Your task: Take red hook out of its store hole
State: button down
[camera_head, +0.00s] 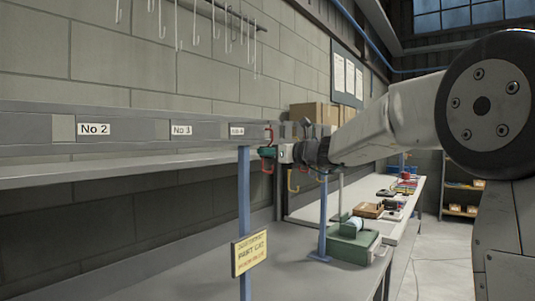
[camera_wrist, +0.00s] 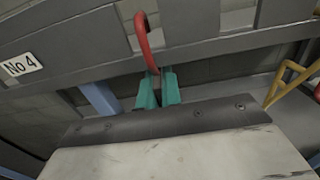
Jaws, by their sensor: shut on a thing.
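The red hook (camera_wrist: 144,42) stands out in front of the grey rail (camera_wrist: 200,52) in the wrist view, its bent end up near a slot. Its lower shank runs down between the teal fingers of my gripper (camera_wrist: 158,88), which is shut on it. In the head view my gripper (camera_head: 270,152) is at the far end of the rail, and parts of the red hook (camera_head: 268,167) show around the fingers. Whether the hook's end still sits in its hole is unclear.
A yellow hook (camera_wrist: 288,84) is close on the right of my gripper. A "No 4" label (camera_wrist: 20,66) is on the rail at left. Below are a grey bench, a blue post (camera_head: 244,215) and a green box (camera_head: 350,246). White hooks (camera_head: 195,25) hang above.

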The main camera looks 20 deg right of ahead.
jog(key=shift+s+r, duration=0.1)
jog(key=v, duration=0.3)
jog(key=shift+s+d, duration=0.15)
dwell(0.5)
jog(key=v, duration=1)
jog(key=shift+r, duration=0.15)
